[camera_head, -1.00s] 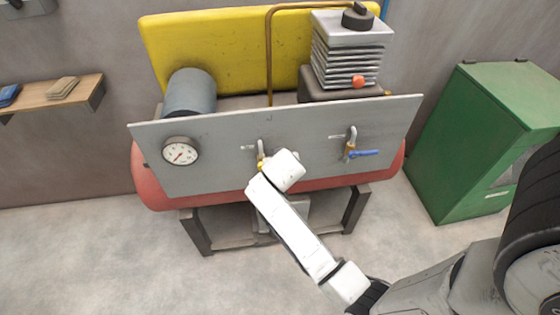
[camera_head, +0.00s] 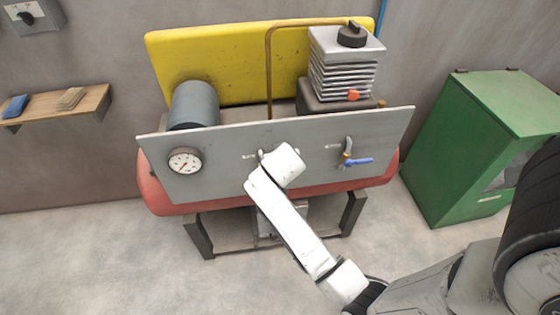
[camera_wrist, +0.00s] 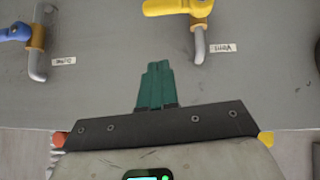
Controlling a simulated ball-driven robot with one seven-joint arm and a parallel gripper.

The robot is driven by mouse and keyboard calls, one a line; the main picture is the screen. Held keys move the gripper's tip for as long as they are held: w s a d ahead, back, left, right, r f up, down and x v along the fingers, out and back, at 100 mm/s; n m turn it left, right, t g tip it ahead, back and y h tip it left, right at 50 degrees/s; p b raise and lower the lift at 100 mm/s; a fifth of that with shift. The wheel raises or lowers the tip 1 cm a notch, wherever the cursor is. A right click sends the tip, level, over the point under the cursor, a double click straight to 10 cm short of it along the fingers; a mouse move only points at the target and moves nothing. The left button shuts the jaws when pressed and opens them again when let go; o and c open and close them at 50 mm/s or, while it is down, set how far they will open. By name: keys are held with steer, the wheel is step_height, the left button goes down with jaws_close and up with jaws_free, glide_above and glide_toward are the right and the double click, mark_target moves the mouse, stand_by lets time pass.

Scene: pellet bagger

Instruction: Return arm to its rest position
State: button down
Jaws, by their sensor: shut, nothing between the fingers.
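My gripper (camera_wrist: 158,70) shows in the wrist view with its green fingers together and nothing between them. It is in front of the grey panel (camera_head: 232,136); I cannot tell the gap. In the wrist view a yellow-handled valve (camera_wrist: 185,8) is above and right of the fingertips, and a blue-handled valve (camera_wrist: 18,32) is at upper left, both apart from the fingers. In the head view my white arm reaches up to the panel's middle and hides the gripper and most of the yellow valve. The blue valve (camera_head: 357,160) is clear to its right.
A round gauge (camera_head: 185,161) is at the panel's left. A red tank (camera_head: 160,196) lies behind the panel on a dark stand (camera_head: 198,236). A green cabinet (camera_head: 455,150) stands right, a wooden shelf (camera_head: 50,108) hangs left. The floor at front left is clear.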

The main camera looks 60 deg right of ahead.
steer(key=v, duration=0.8)
steer(key=shift+s, duration=0.4)
steer(key=s+a+f+n+g+y, duration=0.2)
steer(key=s+a+f+n+y, duration=0.1)
steer(key=s+a, duration=0.4)
steer(key=s+a+f+n+g+y, duration=0.1)
steer(key=s+a+f+n+y, duration=0.3)
steer(key=a, duration=0.8)
steer(key=s+f+n, duration=0.2)
steer(key=s+f, duration=0.1)
steer(key=s, duration=0.1)
steer(key=shift+a+f+g+y, duration=0.15)
steer(key=shift+f+g+y, duration=0.15)
steer(key=shift+g, duration=0.1)
